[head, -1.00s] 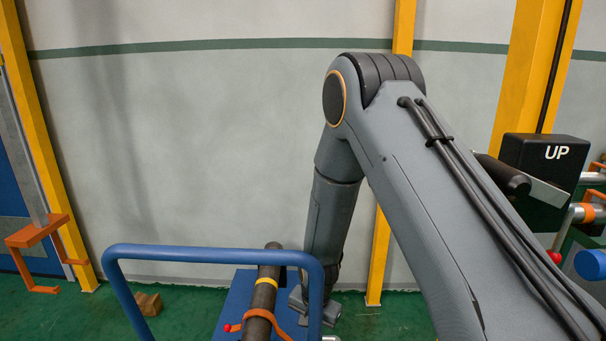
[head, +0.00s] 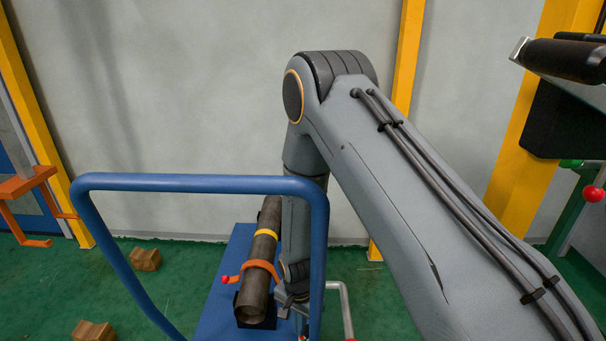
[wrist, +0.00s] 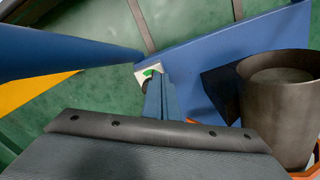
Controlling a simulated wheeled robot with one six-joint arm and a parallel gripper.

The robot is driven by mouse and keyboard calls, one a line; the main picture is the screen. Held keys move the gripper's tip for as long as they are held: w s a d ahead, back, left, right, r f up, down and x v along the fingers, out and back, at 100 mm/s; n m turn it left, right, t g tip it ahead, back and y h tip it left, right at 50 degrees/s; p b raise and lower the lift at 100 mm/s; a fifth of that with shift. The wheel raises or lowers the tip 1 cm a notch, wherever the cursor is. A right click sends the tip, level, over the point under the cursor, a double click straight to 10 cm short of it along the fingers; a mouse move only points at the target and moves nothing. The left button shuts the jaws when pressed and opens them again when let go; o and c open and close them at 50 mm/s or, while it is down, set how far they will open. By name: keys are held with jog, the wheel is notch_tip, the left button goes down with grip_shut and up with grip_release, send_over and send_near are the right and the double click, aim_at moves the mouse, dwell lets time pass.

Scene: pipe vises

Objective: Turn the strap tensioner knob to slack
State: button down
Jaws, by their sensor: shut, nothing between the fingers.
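A dark pipe (head: 257,270) with a yellow band lies on a blue bench (head: 226,303). An orange strap (head: 262,266) crosses over it, with a small red end piece (head: 225,280) at its left. My gripper (head: 290,306) points down just right of the pipe, partly behind a blue rail. In the wrist view, the narrow shut fingers (wrist: 158,98) hold nothing. Their tips are near a small white plate with a green mark (wrist: 148,72) at the bench edge. I cannot clearly make out the tensioner knob; the fingers and gripper body may cover it.
A blue tube rail (head: 200,183) arches in front of the bench; it also runs close by in the wrist view (wrist: 60,52). The pipe's open end (wrist: 280,78) is right of the fingers. A grey bent bar (head: 346,305) stands right of the gripper. Brown blocks (head: 145,259) lie on the floor.

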aim_at(307, 333)
jog(key=shift+f, duration=0.9)
jog(key=shift+s+d+r+p, duration=0.1)
jog(key=shift+s+d+p, duration=0.4)
jog(key=shift+p, duration=0.5)
jog(key=shift+d+p, duration=0.6)
jog(key=shift+p, duration=0.15)
dwell(0.4)
jog(key=shift+s, duration=0.1)
jog(key=shift+s+p, duration=0.35)
jog(key=shift+p, duration=0.05)
notch_tip(307, 333, up, 6)
jog(key=p, duration=0.4)
jog(key=shift+a, duration=0.1)
